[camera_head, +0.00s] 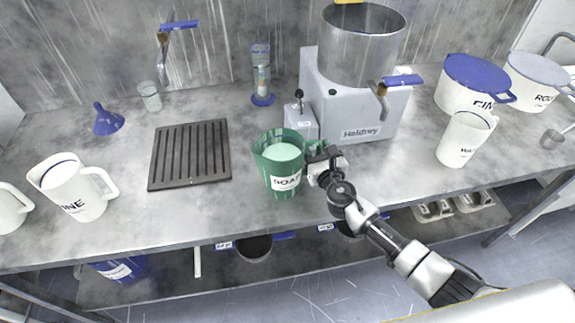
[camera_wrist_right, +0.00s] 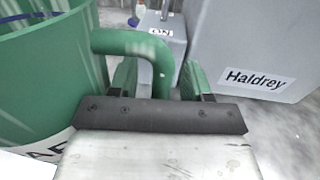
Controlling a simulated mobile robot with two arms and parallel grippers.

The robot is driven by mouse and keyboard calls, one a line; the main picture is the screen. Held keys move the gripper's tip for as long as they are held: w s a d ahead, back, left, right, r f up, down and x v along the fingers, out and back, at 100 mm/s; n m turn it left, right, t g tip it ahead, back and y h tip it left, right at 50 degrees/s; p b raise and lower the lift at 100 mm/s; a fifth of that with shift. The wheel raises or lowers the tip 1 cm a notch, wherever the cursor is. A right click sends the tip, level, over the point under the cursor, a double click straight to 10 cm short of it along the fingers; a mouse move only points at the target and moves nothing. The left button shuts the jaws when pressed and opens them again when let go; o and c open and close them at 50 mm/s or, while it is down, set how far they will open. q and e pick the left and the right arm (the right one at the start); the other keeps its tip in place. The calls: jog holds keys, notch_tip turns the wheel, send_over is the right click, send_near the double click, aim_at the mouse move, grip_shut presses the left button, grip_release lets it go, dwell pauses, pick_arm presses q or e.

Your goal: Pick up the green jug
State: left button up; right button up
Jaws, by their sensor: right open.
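The green jug (camera_head: 283,172) stands upright on the grey bench near its front edge. It carries a white label with partly readable dark letters and has pale contents inside. My right gripper (camera_head: 318,152) is at the jug's right side, at its handle. In the right wrist view the green handle (camera_wrist_right: 130,42) lies between the two fingers of the right gripper (camera_wrist_right: 155,80), which are open. The jug's wall (camera_wrist_right: 40,75) fills the left of that view. I cannot tell whether a finger touches the handle. My left gripper is not in view.
A grey Haldrey machine (camera_head: 352,110) with a steel drum stands behind the gripper. A small switch box (camera_head: 301,122) is close behind the jug. A dark slatted rack (camera_head: 189,155) lies to the left. White jugs (camera_head: 75,190) (camera_head: 463,140) stand at both sides.

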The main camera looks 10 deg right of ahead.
jog(key=shift+w+a, duration=0.1)
jog(key=shift+w, duration=0.15)
jog(key=shift+s, duration=0.1)
jog(key=shift+c, duration=0.9)
grip_shut()
jog(key=shift+r, duration=0.1)
dwell(0.3)
